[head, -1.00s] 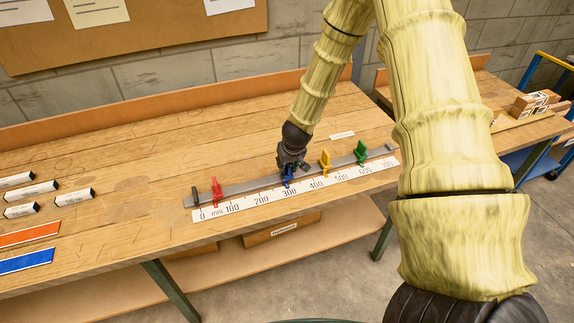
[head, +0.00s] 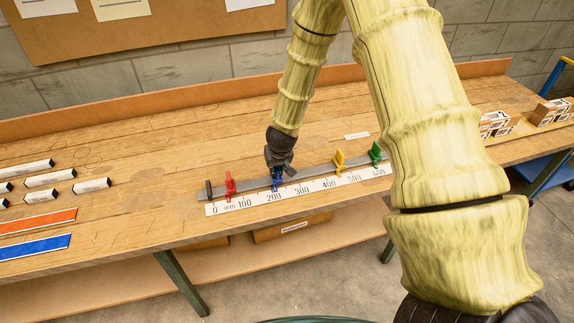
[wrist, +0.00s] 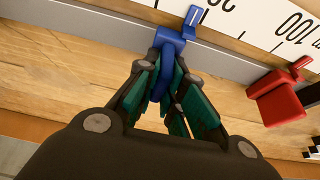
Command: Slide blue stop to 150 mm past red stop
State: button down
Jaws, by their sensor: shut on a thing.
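The blue stop (head: 277,180) sits on the grey rail (head: 320,172), with its pointer close to the 200 mark of the scale (head: 300,190). My gripper (head: 278,166) comes down from above and is shut on the blue stop. In the wrist view the green-lined fingers (wrist: 166,78) pinch the body of the blue stop (wrist: 172,40), and its pointer lies over the white scale edge. The red stop (head: 230,184) stands to the left, between the 0 and 100 marks; it also shows in the wrist view (wrist: 278,98), apart from my fingers.
The yellow stop (head: 339,161) and green stop (head: 375,153) stand farther right on the rail. A black end piece (head: 209,188) is left of the red stop. Labelled blocks (head: 50,178), an orange strip (head: 38,221) and a blue strip (head: 35,246) lie on the bench at left.

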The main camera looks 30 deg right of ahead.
jog(key=shift+a+f, duration=0.15)
jog(key=shift+a, duration=0.45)
jog(key=c, duration=1.5)
grip_release()
jog(key=shift+s+r, duration=0.1)
jog(key=shift+r, duration=0.65)
jog(key=v, duration=1)
jog(key=shift+s+r, duration=0.2)
